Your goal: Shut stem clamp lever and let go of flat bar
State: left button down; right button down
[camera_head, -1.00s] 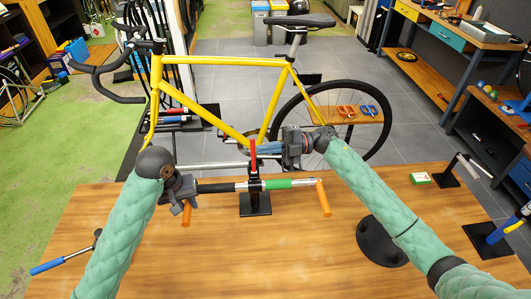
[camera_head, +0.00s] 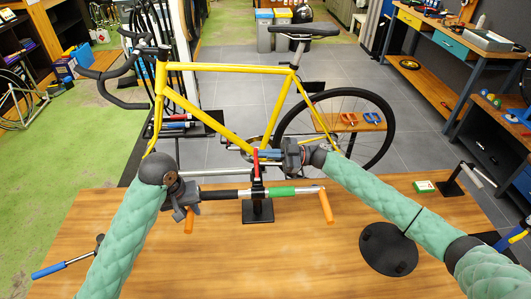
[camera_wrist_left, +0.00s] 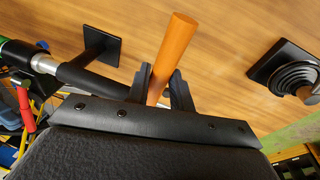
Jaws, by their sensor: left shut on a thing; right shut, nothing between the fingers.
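The flat bar (camera_head: 218,193) lies crosswise above the table. It has a black part, a green part and an orange grip (camera_head: 325,207) at each end. My left gripper (camera_head: 187,211) is shut on the left orange grip, which shows between the fingers in the left wrist view (camera_wrist_left: 172,52). The stem clamp stand (camera_head: 257,210) holds the bar near its middle. Its red lever (camera_head: 256,162) stands upright. My right gripper (camera_head: 265,155) is shut and empty just right of the lever's upper part; I cannot tell whether they touch.
A yellow bicycle (camera_head: 215,67) stands behind the wooden table (camera_head: 270,265). A round black base (camera_head: 388,250) sits front right under my right arm. A blue-handled tool (camera_head: 50,270) lies at left. The front middle is clear.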

pick_arm(q)
jog(key=shift+s+d, duration=0.1)
jog(key=shift+d, duration=0.3)
pick_arm(e)
jog(key=shift+w+d+f+m+t, duration=0.1)
jog(key=shift+f+m+t, duration=0.05)
jog(key=shift+f+m, duration=0.4)
jog(key=shift+w+f+m+t, duration=0.15)
jog(key=shift+f+m, duration=0.15)
jog(key=shift+m, duration=0.45)
pick_arm(q)
jog(key=shift+a, duration=0.1)
pick_arm(e)
jog(key=d, duration=1.2)
jog(key=shift+d+r, duration=0.15)
jog(key=shift+d, duration=0.25)
